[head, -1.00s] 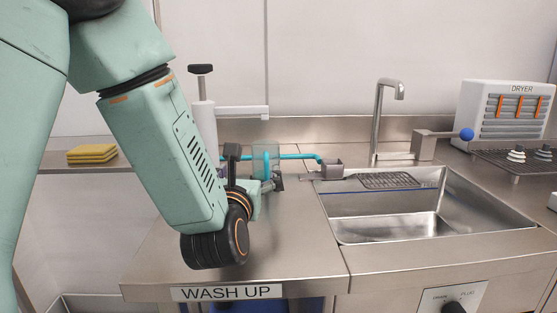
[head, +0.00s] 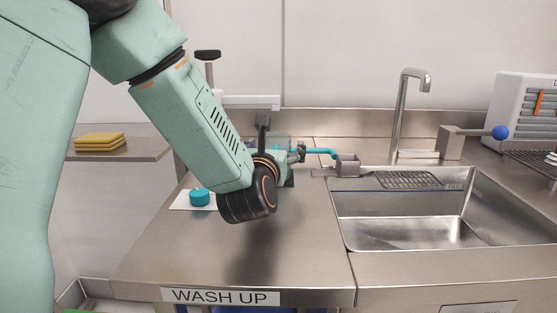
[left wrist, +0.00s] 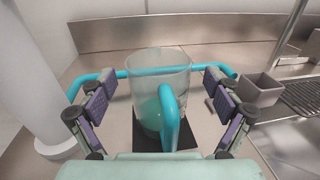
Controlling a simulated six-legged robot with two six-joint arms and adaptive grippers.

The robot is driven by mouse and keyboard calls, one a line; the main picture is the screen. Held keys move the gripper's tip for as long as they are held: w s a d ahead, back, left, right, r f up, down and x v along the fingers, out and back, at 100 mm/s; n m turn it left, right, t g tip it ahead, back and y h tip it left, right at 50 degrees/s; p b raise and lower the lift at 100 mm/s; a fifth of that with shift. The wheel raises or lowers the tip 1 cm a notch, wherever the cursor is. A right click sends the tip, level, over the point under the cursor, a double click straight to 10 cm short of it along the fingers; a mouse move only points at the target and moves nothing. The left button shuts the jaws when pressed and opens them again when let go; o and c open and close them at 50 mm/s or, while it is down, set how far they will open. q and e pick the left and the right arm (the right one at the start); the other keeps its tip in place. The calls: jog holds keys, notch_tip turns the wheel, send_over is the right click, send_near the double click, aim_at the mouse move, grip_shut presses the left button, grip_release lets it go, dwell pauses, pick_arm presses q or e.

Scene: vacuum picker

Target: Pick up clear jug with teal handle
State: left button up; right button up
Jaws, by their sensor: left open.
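The clear jug (left wrist: 150,75) stands upright on a dark square pad (left wrist: 165,138) in the left wrist view. Its teal handle (left wrist: 168,118) faces my wrist. My left gripper (left wrist: 160,82) is open, one finger on each side of the jug. The fingers look apart from its wall, and it is not gripped. In the head view my left gripper (head: 288,160) is at the back of the counter, and the jug (head: 279,142) shows only partly behind my arm. My right gripper is in neither view.
A teal pipe (left wrist: 108,75) runs behind the jug to a small grey box (head: 347,166). A white column (left wrist: 35,70) stands left of the jug. A teal knob (head: 200,197) is on the counter. The sink (head: 410,215) lies right. The front counter is clear.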

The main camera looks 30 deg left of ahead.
pick_arm(q)
jog(key=shift+w+a+f, duration=0.1)
jog(key=shift+w+a, duration=0.4)
jog(key=shift+w, duration=0.2)
jog(key=shift+d, duration=0.1)
jog(key=shift+d, duration=0.1)
jog(key=shift+c, duration=0.2)
jog(key=c, duration=1.4)
jog(key=shift+w+r, duration=0.1)
jog(key=shift+r, duration=0.1)
